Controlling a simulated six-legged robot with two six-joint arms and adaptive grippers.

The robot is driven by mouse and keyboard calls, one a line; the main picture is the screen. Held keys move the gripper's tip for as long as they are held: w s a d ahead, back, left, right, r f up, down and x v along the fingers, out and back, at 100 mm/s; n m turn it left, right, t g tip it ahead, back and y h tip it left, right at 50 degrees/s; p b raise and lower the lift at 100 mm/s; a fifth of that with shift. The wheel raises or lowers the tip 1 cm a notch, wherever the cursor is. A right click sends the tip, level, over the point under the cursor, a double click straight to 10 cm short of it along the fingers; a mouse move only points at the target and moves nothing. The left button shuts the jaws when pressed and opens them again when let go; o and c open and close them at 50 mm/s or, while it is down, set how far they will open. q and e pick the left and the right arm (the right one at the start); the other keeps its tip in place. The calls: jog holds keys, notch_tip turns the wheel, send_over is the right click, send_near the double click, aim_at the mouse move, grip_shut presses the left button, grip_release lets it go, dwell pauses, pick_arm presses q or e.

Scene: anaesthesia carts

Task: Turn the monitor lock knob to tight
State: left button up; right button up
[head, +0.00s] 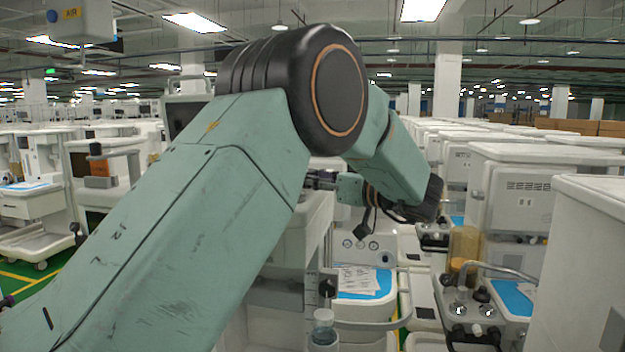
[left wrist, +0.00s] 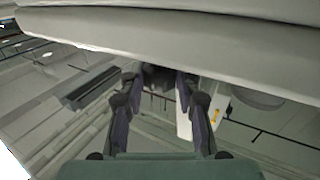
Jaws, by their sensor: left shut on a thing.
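My left gripper (head: 320,180) is partly hidden by my own arm in the head view. It points left at the side of a pale cart. In the left wrist view, its two fingers (left wrist: 158,88) are closed in on a dark, rounded knob (left wrist: 158,74) under a broad pale housing edge. The gripper is shut on this knob, which is mostly hidden between the fingertips. Whether the knob sits loose or tight cannot be seen. The monitor is largely behind my arm; a dark screen (head: 185,118) shows just left of it. My right gripper is not in view.
The pale housing (left wrist: 200,40) spans the top of the wrist view, close above the fingers. Below my wrist are a cart worktop with papers (head: 357,281) and a curved rail (head: 375,323). White carts (head: 515,190) stand close on the right.

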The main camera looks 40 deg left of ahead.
pick_arm(q)
jog(key=shift+f, duration=0.15)
jog(key=o, duration=1.2)
jog(key=shift+d, duration=0.2)
jog(key=shift+c, duration=0.2)
jog(key=shift+a, duration=0.1)
jog(key=d, duration=1.2)
jog(key=shift+w, duration=0.2)
jog(key=shift+d, duration=0.1)
